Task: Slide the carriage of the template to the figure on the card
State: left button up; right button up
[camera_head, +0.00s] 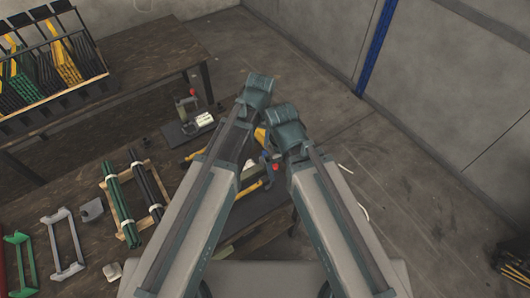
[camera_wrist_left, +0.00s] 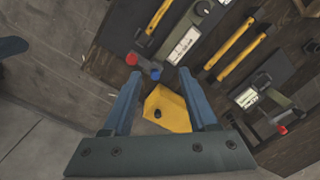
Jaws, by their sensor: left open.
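My left gripper (camera_wrist_left: 159,73) is open in the left wrist view, its two blue fingers apart. A yellow block (camera_wrist_left: 168,108) with a dark knob shows between and beyond the fingers; I cannot tell whether they touch it. Just past the fingertips is a device with a red knob (camera_wrist_left: 132,59) and a blue knob (camera_wrist_left: 155,75). A white marked plate (camera_wrist_left: 181,46) lies beside it; I cannot tell whether it is the card or the template's scale. In the head view my left wrist (camera_head: 258,90) and right wrist (camera_head: 285,130) hide their fingers. The carriage is not clearly identifiable.
Yellow bars (camera_wrist_left: 235,50) lie on the dark bench. A second device with a white plate (camera_head: 205,119) stands farther back. Green tubes (camera_head: 120,203) lie in a wooden rack at left, near a green bracket (camera_head: 20,262). Open floor (camera_head: 400,190) lies to the right.

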pick_arm(q)
send_over(265, 153)
jog(key=shift+w+f+n+h, duration=0.1)
jog(key=shift+f+n+h, duration=0.2)
jog(key=shift+f, duration=0.05)
jog(key=shift+f+b, duration=0.1)
jog(key=shift+b, duration=0.25)
notch_tip(265, 153, down, 14)
jog(key=b, duration=1.3)
jog(key=shift+r+b, duration=0.2)
jog(key=shift+b, duration=0.1)
grip_shut()
